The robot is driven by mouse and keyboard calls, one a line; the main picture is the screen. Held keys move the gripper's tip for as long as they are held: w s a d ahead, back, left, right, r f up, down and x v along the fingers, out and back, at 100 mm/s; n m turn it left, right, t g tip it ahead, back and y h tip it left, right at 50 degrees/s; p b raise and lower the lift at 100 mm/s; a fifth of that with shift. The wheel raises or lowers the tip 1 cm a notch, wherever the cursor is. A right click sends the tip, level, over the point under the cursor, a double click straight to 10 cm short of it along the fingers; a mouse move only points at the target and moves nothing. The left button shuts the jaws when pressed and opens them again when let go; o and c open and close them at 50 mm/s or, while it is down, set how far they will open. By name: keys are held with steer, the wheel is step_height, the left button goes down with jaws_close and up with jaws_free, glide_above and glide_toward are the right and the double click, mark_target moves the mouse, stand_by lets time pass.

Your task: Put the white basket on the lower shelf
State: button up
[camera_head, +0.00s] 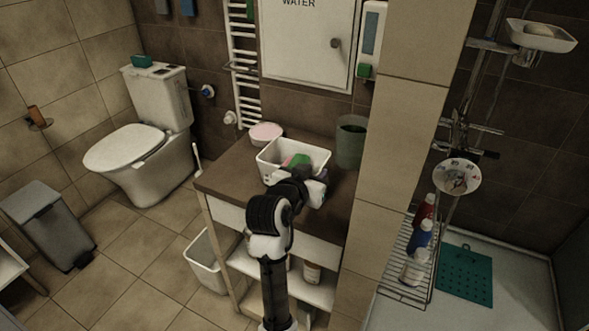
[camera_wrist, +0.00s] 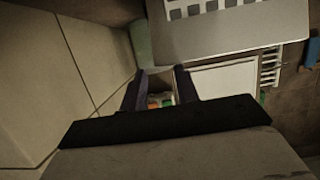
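The white basket (camera_head: 268,165) stands upright on the brown counter top in the head view, with pink and green items in it. My gripper (camera_head: 318,178) is at its near right side, and my wrist hides part of that side. In the wrist view the fingers (camera_wrist: 161,72) are apart, with no held thing clearly visible between them. Whether they touch the basket cannot be told. The lower shelf (camera_head: 318,291) is under the counter, holds bottles, and is partly hidden by my arm.
A green cup (camera_head: 351,142) stands right of the basket by the tiled pillar (camera_head: 400,150). A pink round container (camera_head: 266,132) is behind it on the left. A white bin (camera_head: 202,262) stands on the floor left of the shelf unit.

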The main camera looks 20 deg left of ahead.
steer(key=p+x, duration=0.2)
steer(key=x, duration=0.3)
steer(key=shift+w, duration=0.1)
steer(key=shift+c, duration=0.2)
jaws_close()
